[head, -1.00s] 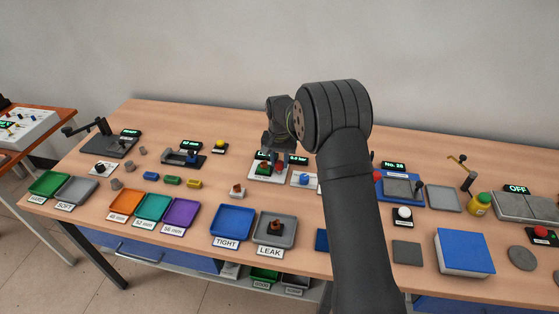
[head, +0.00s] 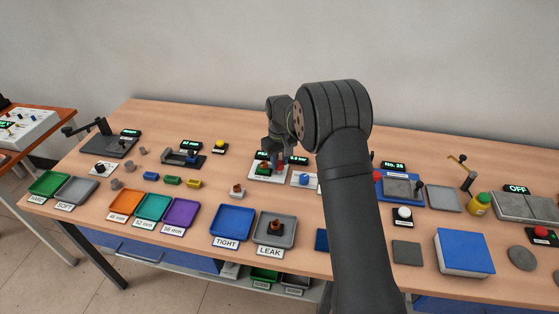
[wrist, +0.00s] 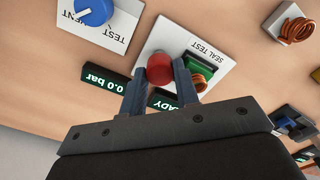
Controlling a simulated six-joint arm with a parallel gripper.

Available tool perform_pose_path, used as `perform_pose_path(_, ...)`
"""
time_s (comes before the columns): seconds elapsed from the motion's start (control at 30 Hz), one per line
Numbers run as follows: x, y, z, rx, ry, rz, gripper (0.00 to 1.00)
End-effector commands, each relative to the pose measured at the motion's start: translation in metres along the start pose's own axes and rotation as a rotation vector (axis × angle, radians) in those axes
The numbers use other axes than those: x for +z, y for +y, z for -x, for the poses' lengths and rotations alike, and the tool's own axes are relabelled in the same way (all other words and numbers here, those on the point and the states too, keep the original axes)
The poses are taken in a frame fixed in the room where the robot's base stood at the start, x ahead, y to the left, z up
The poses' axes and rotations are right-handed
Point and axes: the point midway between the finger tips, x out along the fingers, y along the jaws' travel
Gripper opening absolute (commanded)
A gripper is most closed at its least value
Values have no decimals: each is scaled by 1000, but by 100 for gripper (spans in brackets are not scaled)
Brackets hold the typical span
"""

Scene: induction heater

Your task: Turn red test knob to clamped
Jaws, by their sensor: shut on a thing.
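The round red knob (wrist: 159,69) sits on the white SEAL TEST plate (wrist: 214,57) in the wrist view. My gripper (wrist: 160,78) has one finger on each side of the knob and is shut on it. A green fixture (wrist: 199,73) with a copper-coloured part stands right beside the knob, behind the right finger. In the head view my gripper (head: 278,161) is at this plate and hides most of the knob. The display beside the plate ends in "ADY" (wrist: 175,99), its start hidden by a finger.
A blue knob (wrist: 94,11) on a white plate marked VENT and TEST stands close by, with a display (wrist: 103,83) showing 0.0 bar. A copper-coloured coil part (wrist: 297,28) lies on a small white plate. LEAK (head: 290,231) and TIGHT (head: 249,222) trays stand in front.

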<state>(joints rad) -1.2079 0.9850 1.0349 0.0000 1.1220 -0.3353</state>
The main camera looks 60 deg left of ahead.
Motion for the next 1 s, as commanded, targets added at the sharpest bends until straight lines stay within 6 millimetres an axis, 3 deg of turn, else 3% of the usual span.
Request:
perform_pose_path(0.6,-1,0,1,1,2,44,6)
perform_pose_path(0.63,-1,0,1,1,2,44,30)
perform_pose_path(0.73,0,0,1,1,2,44,50)
perform_pose_path(1.0,0,0,1,0,1,43,50)
